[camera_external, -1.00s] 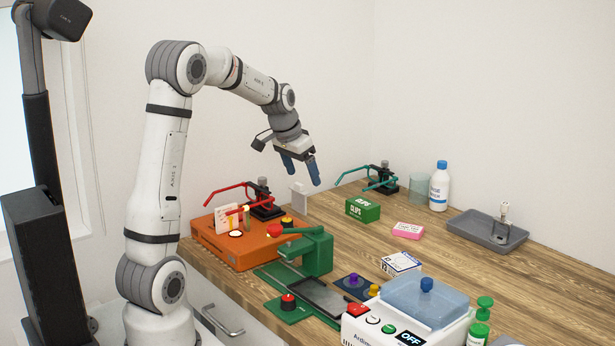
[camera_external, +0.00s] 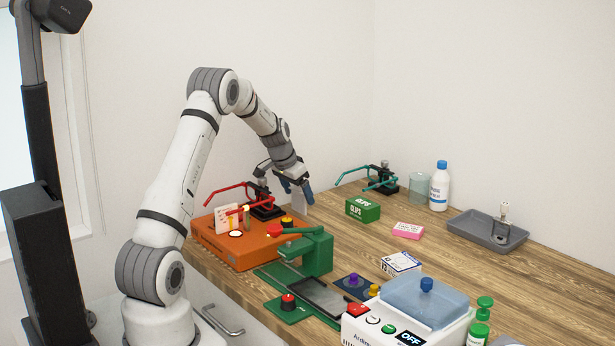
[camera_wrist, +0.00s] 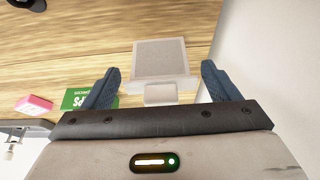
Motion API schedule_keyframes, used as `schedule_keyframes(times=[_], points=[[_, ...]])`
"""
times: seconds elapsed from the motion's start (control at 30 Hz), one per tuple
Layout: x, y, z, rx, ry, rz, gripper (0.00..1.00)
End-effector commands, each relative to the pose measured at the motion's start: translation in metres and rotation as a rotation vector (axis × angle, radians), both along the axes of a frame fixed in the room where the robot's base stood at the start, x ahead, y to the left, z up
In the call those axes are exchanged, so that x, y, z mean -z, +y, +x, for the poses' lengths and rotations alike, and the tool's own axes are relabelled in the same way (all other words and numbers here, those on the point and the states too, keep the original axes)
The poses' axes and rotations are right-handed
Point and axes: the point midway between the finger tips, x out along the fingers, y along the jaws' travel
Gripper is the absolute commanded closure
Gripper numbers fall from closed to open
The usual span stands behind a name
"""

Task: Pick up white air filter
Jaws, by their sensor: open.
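The white air filter (camera_external: 297,201) stands upright at the far side of the table, behind the orange box. In the wrist view, the white air filter (camera_wrist: 135,60) shows as a pale frame with a grey panel and a small light tab towards me. My gripper (camera_external: 297,188) is above it, pointing down, with its blue fingers apart. In the wrist view, the fingers of my gripper (camera_wrist: 159,72) are on either side of the tab, with gaps on both sides. The fingers partly hide the filter in the outside view.
The orange box (camera_external: 240,250) with a red clamp stand (camera_external: 262,203) is just left of the filter. A green clips box (camera_external: 363,209), a teal clamp stand (camera_external: 383,178) and a pink box (camera_external: 408,230) stand to the right. A wall rises close behind.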

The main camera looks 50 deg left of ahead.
Motion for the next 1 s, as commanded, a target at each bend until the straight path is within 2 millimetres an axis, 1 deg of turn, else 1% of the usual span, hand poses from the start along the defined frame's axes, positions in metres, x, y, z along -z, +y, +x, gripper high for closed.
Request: schedule_keyframes(times=[0.03, 0.17, 0.4, 0.87, 1.0], points=[[0.0059, -0.0003, 0.0022, 0.000, 0.002, -0.002, 0.18], [0.0142, 0.0001, 0.0061, -0.001, 0.000, 0.000, 0.18], [0.0155, 0.0002, 0.0063, -0.001, -0.001, 0.000, 0.19], [0.0151, 0.0002, 0.0060, -0.001, 0.000, 0.000, 0.57], [0.0150, 0.0003, 0.0061, -0.001, -0.001, 0.000, 0.58]])
